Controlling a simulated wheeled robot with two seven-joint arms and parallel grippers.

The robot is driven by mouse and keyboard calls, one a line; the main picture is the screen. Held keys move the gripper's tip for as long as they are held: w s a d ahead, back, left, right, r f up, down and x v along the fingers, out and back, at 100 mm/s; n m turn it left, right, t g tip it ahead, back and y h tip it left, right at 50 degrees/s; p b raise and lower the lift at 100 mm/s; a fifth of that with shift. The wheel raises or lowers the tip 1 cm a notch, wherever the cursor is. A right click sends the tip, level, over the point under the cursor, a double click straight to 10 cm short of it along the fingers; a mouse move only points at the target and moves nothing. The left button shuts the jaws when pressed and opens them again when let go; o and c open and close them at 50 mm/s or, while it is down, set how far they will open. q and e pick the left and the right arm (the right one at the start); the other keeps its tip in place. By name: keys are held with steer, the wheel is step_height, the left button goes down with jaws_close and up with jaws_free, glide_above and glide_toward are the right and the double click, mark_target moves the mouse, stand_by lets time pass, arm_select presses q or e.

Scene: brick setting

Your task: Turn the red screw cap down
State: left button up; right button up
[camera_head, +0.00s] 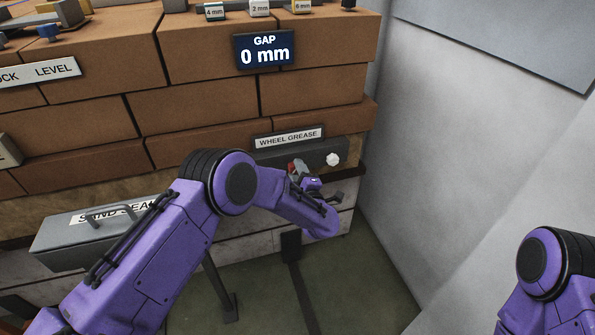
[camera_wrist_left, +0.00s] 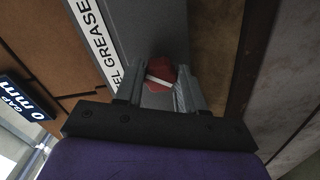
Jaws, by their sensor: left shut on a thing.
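The red screw cap (camera_wrist_left: 159,72) with a white bar across it shows between the fingers of my left gripper (camera_wrist_left: 162,88) in the left wrist view. The gripper is shut on the cap, and the fingers hide parts of its sides. In the head view, the cap (camera_head: 293,169) is a small red patch, mostly hidden by my left gripper (camera_head: 301,170), on the grey housing (camera_head: 325,150) under the "WHEEL GREASE" label (camera_head: 290,138). My right gripper is not in view; only part of my right arm shows at the lower right.
A white knob (camera_head: 333,159) sits just right of the cap. A display (camera_head: 264,50) reads "GAP 0 mm" on the brick wall (camera_head: 205,112). A grey "SAND SEA..." lid (camera_head: 75,234) with a handle lies partly behind my left arm. The green floor (camera_head: 365,285) at right is clear.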

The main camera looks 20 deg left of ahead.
arm_select(q)
steer(key=m, duration=0.5)
steer(key=shift+s+f+m+p, duration=0.1)
steer(key=shift+f+m+p, duration=0.05)
steer(key=shift+m+p, duration=0.15)
steer(key=shift+f+m, duration=0.1)
steer(key=shift+m, duration=2.1)
steer(key=o, duration=1.1)
steer(key=shift+c, duration=0.2)
steer(key=p+v, duration=0.1)
steer(key=v, duration=0.9)
steer(key=shift+s+d, duration=0.2)
steer(key=shift+s, duration=0.05)
